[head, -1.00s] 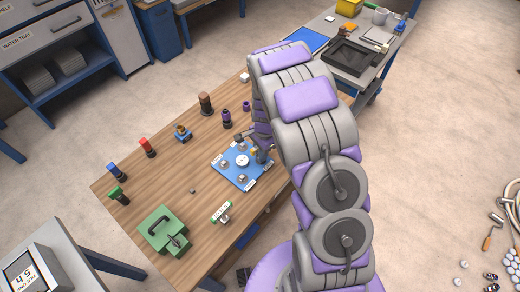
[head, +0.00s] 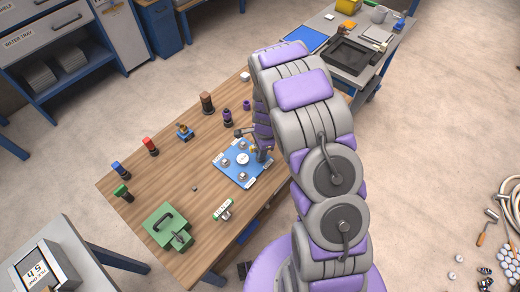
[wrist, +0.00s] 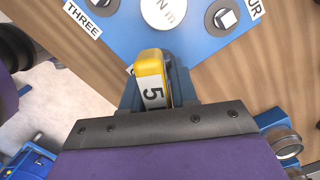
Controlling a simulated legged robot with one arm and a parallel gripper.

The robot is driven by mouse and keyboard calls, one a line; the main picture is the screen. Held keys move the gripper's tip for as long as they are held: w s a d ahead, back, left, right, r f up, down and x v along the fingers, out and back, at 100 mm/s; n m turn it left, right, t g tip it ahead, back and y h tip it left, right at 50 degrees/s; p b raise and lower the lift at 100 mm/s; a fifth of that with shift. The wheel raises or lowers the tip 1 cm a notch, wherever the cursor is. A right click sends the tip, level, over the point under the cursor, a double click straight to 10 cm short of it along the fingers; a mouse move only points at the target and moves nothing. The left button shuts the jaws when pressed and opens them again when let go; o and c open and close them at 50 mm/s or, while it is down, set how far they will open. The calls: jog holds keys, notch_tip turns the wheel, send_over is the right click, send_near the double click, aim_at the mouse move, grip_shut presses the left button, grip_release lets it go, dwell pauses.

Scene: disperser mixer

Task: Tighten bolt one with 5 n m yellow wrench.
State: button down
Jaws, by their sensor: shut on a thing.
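My gripper (head: 262,152) is over the back right part of the blue plate (head: 228,166) on the wooden table. In the wrist view it is shut on the yellow wrench (wrist: 152,82), whose white label shows a "5". The blue plate fills the top of the wrist view (wrist: 120,38), with labels reading THREE (wrist: 83,18) and, partly cut, FOUR (wrist: 254,8). A bolt (wrist: 224,16) shows beside FOUR. A white disc (head: 242,159) marks the plate's middle. Bolt one cannot be picked out; the wrench's working end and any bolt under it are hidden.
A green box (head: 166,225) and a small labelled stand (head: 223,209) are at the table's front. Red (head: 150,145), blue (head: 120,170) and green (head: 123,192) handled tools stand at the left. A brown cylinder (head: 207,102) stands behind the plate. Bare wood surrounds the plate's left side.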

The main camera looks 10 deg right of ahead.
jog(key=shift+m+p, duration=0.8)
jog(key=shift+p, duration=0.4)
jog(key=shift+m+t+p, duration=0.3)
jog(key=shift+m+p, duration=1.3)
jog(key=shift+p, duration=0.65)
jog(key=shift+f+m+p, duration=0.1)
jog(key=shift+m+p, duration=0.3)
jog(key=shift+m+p, duration=0.8)
jog(key=shift+p, duration=0.4)
jog(key=shift+m+t+p, duration=0.3)
jog(key=shift+m+p, duration=1.1)
jog(key=shift+p, duration=0.45)
jog(key=shift+m+h+p, duration=0.3)
jog(key=shift+m+p, duration=0.4)
